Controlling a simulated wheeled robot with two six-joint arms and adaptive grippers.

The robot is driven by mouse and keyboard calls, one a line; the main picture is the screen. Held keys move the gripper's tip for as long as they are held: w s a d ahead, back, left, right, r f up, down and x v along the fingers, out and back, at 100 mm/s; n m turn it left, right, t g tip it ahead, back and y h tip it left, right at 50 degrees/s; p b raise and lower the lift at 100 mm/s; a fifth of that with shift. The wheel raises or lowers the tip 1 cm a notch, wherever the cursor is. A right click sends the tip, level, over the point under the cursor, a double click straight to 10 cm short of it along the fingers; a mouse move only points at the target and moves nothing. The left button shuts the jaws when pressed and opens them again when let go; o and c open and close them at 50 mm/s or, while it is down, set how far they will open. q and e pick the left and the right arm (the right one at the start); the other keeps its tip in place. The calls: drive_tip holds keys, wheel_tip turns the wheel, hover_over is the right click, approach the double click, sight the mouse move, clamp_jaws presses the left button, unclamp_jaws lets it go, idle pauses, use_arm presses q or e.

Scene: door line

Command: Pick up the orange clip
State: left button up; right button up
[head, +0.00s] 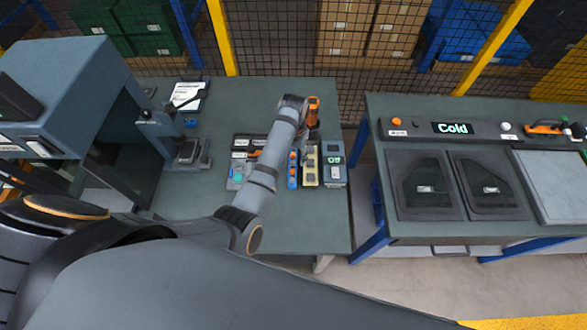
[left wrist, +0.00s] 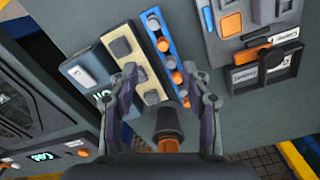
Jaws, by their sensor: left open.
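Small orange clips sit with pale ones along a blue strip (head: 292,171). In the left wrist view, an orange clip (left wrist: 163,44) shows near the strip's far end and another orange clip (left wrist: 177,77) lies further down, near the right finger. I cannot tell which one is meant. My left gripper (left wrist: 161,80) is open, its fingers spread above the beige and blue strips, with nothing held. In the head view my left arm reaches over the table and hides part of the area around the gripper. My right gripper is not in view.
A beige strip (left wrist: 136,66) with grey blocks and a grey display box (head: 333,170) stand beside the blue strip. A black-and-orange tool (head: 313,108) is close to my wrist. A grey tray (left wrist: 246,22) lies opposite. The table's front (head: 300,230) is clear.

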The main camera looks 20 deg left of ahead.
sight(293, 170)
use_arm(q)
wheel_tip(293, 170, down, 3)
drive_tip(key=shift+w+a+r, duration=0.1)
drive_tip(key=shift+a, duration=0.05)
drive_tip(key=shift+w+a+f, duration=0.1)
drive_tip(key=shift+f, duration=0.35)
drive_tip(key=shift+w+a+f, duration=0.1)
drive_tip(key=shift+f, duration=0.35)
drive_tip(key=f, duration=0.3)
drive_tip(key=shift+s+d+f, duration=0.1)
drive_tip(key=shift+s+f, duration=0.2)
drive_tip(key=shift+s, duration=0.05)
drive_tip(key=shift+w+f, duration=0.1)
drive_tip(key=shift+f, duration=0.2)
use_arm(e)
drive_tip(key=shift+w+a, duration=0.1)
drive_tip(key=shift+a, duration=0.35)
use_arm(q)
drive_tip(key=c, duration=0.9)
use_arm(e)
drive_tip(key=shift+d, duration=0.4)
